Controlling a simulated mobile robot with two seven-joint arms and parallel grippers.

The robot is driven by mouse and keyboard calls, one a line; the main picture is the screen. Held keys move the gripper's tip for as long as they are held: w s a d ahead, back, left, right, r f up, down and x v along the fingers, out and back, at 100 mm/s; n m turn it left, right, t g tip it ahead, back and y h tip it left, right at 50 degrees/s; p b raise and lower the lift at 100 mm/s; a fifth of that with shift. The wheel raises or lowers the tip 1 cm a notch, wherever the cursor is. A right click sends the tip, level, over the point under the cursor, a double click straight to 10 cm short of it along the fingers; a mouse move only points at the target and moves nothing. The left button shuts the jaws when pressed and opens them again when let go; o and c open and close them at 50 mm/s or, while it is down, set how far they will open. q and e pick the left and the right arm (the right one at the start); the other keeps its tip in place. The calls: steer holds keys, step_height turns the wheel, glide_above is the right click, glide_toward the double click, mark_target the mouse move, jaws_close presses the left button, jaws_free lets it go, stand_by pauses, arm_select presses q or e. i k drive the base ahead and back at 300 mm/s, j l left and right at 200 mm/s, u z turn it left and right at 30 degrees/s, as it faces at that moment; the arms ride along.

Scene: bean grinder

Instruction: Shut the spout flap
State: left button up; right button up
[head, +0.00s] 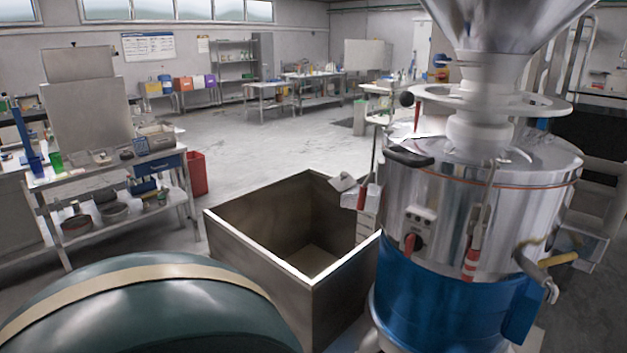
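The grinder (450,215) stands at the right, with a steel drum on top and a blue base. Its spout (366,200) juts from the left side over the corner of an open metal bin (250,245). A small grey flap (343,182) shows at the spout's outer end and looks tilted up and outward; the spout's mouth is too small to make out. Neither of my grippers is in view.
A large rounded dark green object with a tan band (150,300) fills the bottom left. A cluttered workbench (110,170) and a red bin (196,173) stand at the left. The floor (270,145) behind the metal bin is clear.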

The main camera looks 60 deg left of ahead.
mark_target(344, 182)
steer(key=j+u, duration=0.15)
steer(key=u, duration=1.6)
steer(key=i+j+u, duration=0.15)
steer(key=i, duration=0.35)
steer(key=i+j+u, duration=0.15)
steer(key=i, duration=0.4)
steer(key=j+z, duration=0.1)
steer(key=i+u, duration=0.15)
